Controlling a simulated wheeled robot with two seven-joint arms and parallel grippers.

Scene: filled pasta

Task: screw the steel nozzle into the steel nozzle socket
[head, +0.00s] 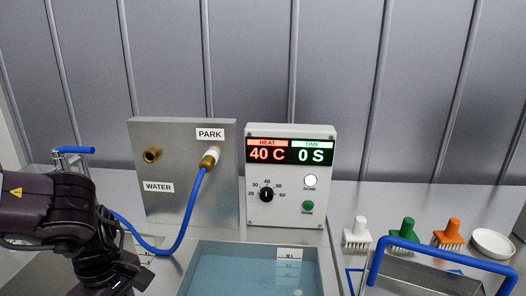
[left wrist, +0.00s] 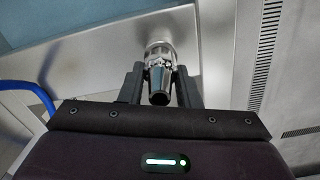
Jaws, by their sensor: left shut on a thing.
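In the left wrist view, my left gripper (left wrist: 160,78) is shut on the steel nozzle (left wrist: 159,86), a shiny tapered piece with a dark open end facing the camera. Directly beyond it is a round, lighter metal fitting (left wrist: 158,48), which looks like the steel nozzle socket. The nozzle is roughly in line with it and overlaps it in the picture; I cannot tell whether the threads are engaged. In the head view my left arm (head: 60,215) comes in from the left, and its fingertips, the nozzle and the socket are hidden or out of frame. My right gripper is not in view.
A water basin (head: 322,268) lies at front centre. Behind it stand the steel WATER/PARK panel (head: 175,135) with a blue hose (head: 188,215) and the heat/time control box (head: 285,175). White, green and orange brushes (head: 404,230) and a blue-handled container (head: 440,250) are at right.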

